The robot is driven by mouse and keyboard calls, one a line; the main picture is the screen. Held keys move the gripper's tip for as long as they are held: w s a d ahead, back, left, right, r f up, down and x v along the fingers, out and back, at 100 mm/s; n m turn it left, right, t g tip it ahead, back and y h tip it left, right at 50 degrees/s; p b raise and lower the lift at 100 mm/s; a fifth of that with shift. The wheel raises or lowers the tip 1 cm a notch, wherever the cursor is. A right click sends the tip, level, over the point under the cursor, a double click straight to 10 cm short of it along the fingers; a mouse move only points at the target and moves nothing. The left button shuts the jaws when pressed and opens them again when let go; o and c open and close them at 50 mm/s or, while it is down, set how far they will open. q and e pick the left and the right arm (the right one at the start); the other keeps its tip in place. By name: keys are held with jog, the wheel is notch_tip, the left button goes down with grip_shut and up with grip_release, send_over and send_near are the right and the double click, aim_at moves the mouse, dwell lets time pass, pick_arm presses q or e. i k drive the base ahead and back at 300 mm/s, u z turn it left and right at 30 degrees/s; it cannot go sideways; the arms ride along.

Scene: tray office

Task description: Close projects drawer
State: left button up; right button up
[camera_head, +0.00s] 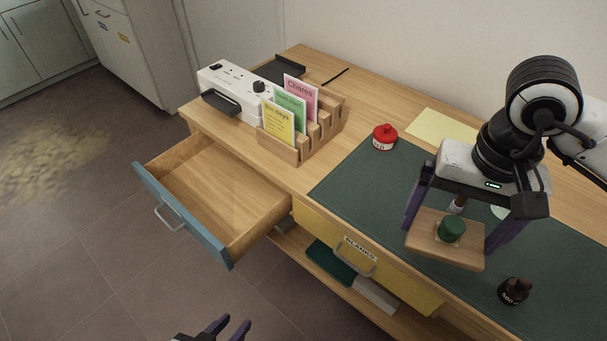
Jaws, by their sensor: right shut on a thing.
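A drawer with a blue front (182,214) stands pulled out at the left of the wooden desk, with an empty wooden inside. Its metal handle (168,217) faces the lower left, and no label shows on it. My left gripper (228,328) is at the bottom edge, below the drawer front and apart from it. Its two purple fingers are spread with nothing between them, and the rest is cut off. My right gripper (450,236) is shut on a small wooden tray (462,256) over the green mat. A green-topped item (451,229) stands on the tray.
A yellow drawer labelled BLANKS (318,230) is shut beside the open one. On the desk are a white machine (228,88), a card rack (300,150), a red pot (385,137) and a dark bottle (513,291). The floor (90,230) left of the drawer is clear.

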aim_at(216, 196)
jog(key=k, duration=0.65)
jog(key=u, duration=0.5)
jog(key=i, duration=0.8)
jog(key=u, duration=0.55)
jog(key=i, duration=0.55)
jog(key=u, duration=0.05)
